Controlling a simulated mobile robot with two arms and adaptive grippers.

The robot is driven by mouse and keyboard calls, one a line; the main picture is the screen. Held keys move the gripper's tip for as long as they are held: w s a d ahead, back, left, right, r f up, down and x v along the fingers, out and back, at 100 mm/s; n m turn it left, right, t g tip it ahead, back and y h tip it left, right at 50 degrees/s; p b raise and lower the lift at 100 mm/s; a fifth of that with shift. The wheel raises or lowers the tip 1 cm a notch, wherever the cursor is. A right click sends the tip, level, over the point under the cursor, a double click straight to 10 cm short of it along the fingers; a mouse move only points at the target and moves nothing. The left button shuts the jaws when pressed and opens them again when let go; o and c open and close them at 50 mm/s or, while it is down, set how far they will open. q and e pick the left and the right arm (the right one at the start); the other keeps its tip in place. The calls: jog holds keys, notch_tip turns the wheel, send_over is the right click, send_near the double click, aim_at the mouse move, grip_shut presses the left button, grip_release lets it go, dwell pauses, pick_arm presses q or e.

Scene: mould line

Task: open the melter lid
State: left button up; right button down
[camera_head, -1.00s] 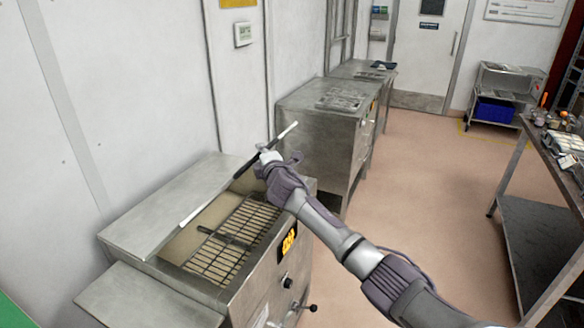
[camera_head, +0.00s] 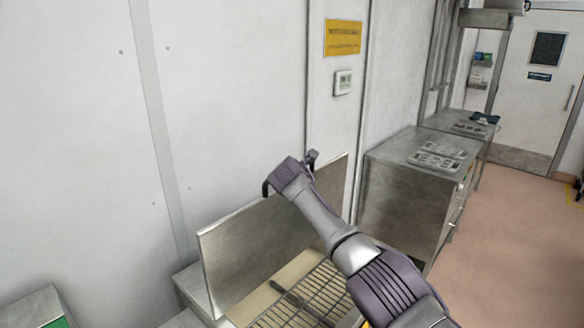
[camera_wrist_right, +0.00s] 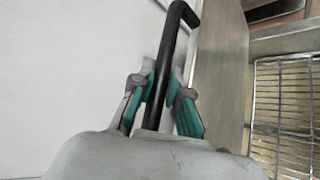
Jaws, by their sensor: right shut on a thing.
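The melter lid (camera_head: 245,250) is a flat steel plate. It stands raised, near upright, at the back of the melter opening; it also shows in the right wrist view (camera_wrist_right: 220,75). My right gripper (camera_head: 288,175) is at the lid's top edge. In the right wrist view my right gripper (camera_wrist_right: 160,105) is shut on the black bar handle (camera_wrist_right: 175,48), with a teal pad on each side of it. The melter's wire grate (camera_head: 315,295) lies uncovered in front of the lid and also shows in the wrist view (camera_wrist_right: 285,110). My left gripper is not in view.
A white wall (camera_head: 230,90) stands close behind the lid, with a yellow sign (camera_head: 343,38) and a small display box (camera_head: 343,82). Another steel cabinet (camera_head: 400,190) stands to the right. Open floor (camera_head: 515,225) lies farther right.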

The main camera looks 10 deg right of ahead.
jog(key=shift+w, duration=0.2)
jog(key=shift+s, duration=0.1)
jog(key=c, duration=1.1)
grip_release()
jog(key=shift+c, duration=0.2)
jog(key=shift+s+a+r, duration=0.2)
jog(key=shift+s, duration=0.25)
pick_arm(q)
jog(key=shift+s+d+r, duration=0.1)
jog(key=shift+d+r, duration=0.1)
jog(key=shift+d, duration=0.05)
pick_arm(e)
jog(key=v, duration=1.1)
jog(key=shift+r, duration=0.2)
jog(key=shift+w+d, duration=0.1)
